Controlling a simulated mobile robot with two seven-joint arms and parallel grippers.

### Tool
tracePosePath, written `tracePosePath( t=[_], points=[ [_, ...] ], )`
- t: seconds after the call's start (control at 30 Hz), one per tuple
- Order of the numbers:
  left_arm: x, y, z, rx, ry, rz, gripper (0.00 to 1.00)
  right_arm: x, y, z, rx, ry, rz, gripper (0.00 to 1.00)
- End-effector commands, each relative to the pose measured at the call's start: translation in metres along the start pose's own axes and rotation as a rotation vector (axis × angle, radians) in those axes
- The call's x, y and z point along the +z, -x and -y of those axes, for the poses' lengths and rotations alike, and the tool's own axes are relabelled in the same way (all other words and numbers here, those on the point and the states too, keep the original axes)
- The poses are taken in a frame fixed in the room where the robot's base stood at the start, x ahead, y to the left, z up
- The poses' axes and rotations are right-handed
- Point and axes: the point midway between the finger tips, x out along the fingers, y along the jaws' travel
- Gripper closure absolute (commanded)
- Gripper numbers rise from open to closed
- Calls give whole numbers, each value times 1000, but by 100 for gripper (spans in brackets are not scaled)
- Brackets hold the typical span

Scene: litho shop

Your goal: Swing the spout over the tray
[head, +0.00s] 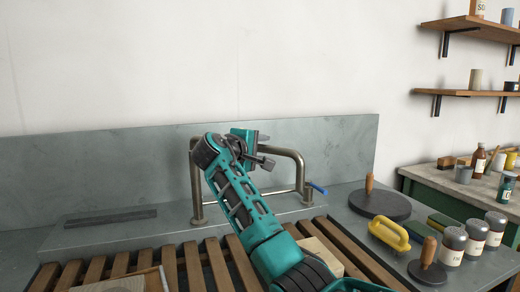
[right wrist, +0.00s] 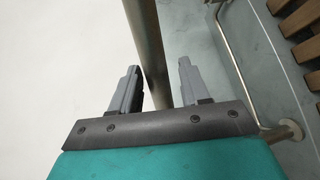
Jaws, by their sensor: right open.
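The spout (head: 299,168) is a bent metal pipe at the back of the counter, with a blue lever (head: 318,189) near its right foot. Its left upright (head: 196,185) goes down behind the slats, and its top is partly hidden by my right arm. My right gripper (head: 265,149) is open at the top of the pipe. In the right wrist view a metal pipe (right wrist: 145,40) runs between the two fingers; I cannot tell whether they touch it. A shallow wooden-edged tray (head: 154,280) shows at the bottom left, mostly cut off. My left gripper is out of view.
Wooden slats (head: 192,262) span the front of the grey counter. A grey backsplash (head: 90,165) rises behind.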

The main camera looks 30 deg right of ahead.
Motion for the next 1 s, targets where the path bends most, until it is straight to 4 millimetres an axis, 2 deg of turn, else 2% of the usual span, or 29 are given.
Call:
tracePosePath(
  t=[0.17,0.63,1.0],
  points=[
    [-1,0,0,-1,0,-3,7,0,0,0,0,0,0,54],
    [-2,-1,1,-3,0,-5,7,0,1,0,0,1,0,99],
    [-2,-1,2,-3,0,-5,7,0,1,0,-1,1,0,100]
  ],
)
